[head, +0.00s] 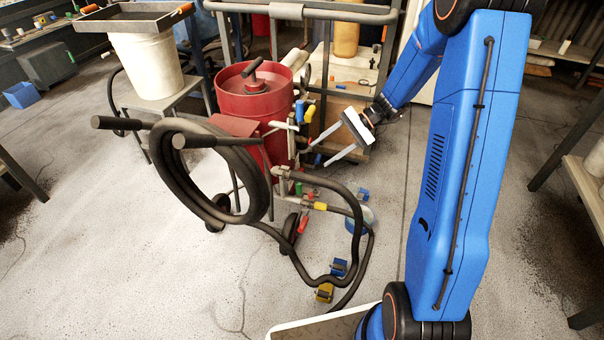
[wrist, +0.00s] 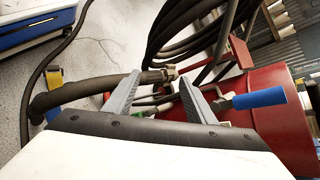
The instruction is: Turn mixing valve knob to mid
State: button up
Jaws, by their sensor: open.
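The red blast pot (head: 255,105) stands left of my gripper, with valves and pipes on its right side. A blue handle (head: 299,110) and a yellow handle (head: 310,113) sit high on this pipework. A green handle (head: 298,188), a yellow handle (head: 320,206) and a red handle (head: 303,224) sit lower. I cannot tell which one is the mixing valve knob. My gripper (head: 322,155) is open, its fingers pointing at the pipework. In the wrist view, pipe fittings show between and behind the fingers (wrist: 160,80). A blue handle (wrist: 258,98) lies outside the right finger. Nothing is held.
A coiled black hose (head: 185,170) hangs at the pot's front left, and its lower run loops over the floor. A metal cart frame (head: 326,80) stands behind the gripper. A white bucket (head: 146,65) is at the left.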

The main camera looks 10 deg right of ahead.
jog(key=w+d+f+m+t+y, duration=0.1)
jog(key=w+d+f+m+t, duration=0.3)
jog(key=f, duration=0.7)
jog(key=w+d+f+m+t+y, duration=0.2)
jog(key=w+d+f+m+t, duration=0.3)
jog(key=f, duration=0.6)
jog(key=w+d+f+m+t+y, duration=0.1)
jog(key=w+d+f+m, duration=0.2)
jog(key=w+f, duration=0.65)
jog(key=x, duration=0.5)
jog(key=s+f+x, duration=0.1)
jog(key=x, duration=0.4)
jog(key=a+f+x, duration=0.1)
jog(key=x, duration=0.4)
jog(key=shift+s+a, duration=0.15)
jog(key=shift+s, duration=0.15)
jog(key=c, duration=1)
